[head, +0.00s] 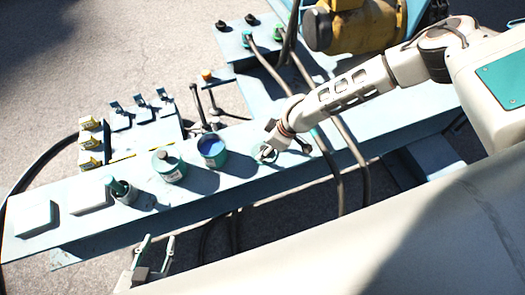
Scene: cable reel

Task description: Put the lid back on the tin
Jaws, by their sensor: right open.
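The open tin (212,153), a dark cylinder with bright blue inside, stands upright on the pale blue bench (236,180). A small round pale thing, probably the lid (264,155), lies on the bench to the right of the tin, partly hidden by my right gripper. My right gripper (268,145) is at the lid, its fingers small and dark; I cannot tell whether they touch it. It is open. My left gripper (156,248) is open and empty, in front of the bench, low in the picture.
A green-labelled can (168,166) and a cup with a green-handled tool (122,190) stand left of the tin. White blocks (35,217) lie at the far left. Yellow-and-white clips (90,142) sit behind. Thick cables (340,150) cross the bench at right.

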